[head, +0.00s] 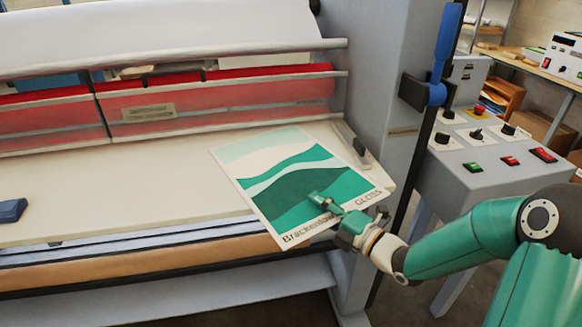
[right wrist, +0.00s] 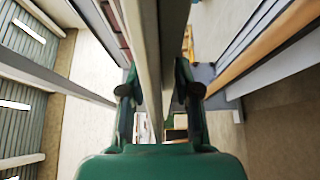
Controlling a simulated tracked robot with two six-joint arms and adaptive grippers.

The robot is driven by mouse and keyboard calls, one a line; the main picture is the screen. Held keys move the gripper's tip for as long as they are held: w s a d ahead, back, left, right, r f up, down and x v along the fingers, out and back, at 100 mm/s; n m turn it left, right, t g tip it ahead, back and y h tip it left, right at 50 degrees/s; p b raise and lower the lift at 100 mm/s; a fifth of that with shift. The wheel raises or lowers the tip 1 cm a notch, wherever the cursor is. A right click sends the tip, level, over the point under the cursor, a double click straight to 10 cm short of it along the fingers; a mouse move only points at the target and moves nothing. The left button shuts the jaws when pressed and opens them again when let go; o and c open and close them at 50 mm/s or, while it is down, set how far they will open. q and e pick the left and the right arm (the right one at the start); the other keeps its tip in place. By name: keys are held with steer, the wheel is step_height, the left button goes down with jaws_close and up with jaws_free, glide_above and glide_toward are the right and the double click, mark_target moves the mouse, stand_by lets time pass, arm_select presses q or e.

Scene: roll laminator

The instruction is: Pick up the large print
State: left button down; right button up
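The large print (head: 285,185), with green, white and pale bands and lettering that includes "GLOSS", lies on the cream feed table (head: 120,195) of the laminator. Its near corner sticks out past the table's front edge. My right gripper (head: 318,200) is at the print's near right edge, with one finger showing above the print and the other hidden below. In the right wrist view, the fingers of my right gripper (right wrist: 158,95) stand apart on either side of a thin pale sheet or board seen edge-on, with gaps beside it. My left gripper is out of view.
The laminator's red rollers (head: 220,90) lie behind the table. A small dark blue block (head: 12,210) sits at the table's left. A dark guide block (head: 355,145) is by the print's right side. A grey control box (head: 490,150) with buttons stands to the right.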

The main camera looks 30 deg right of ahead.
jaws_close()
steer(key=shift+a, duration=0.1)
stand_by(0.7)
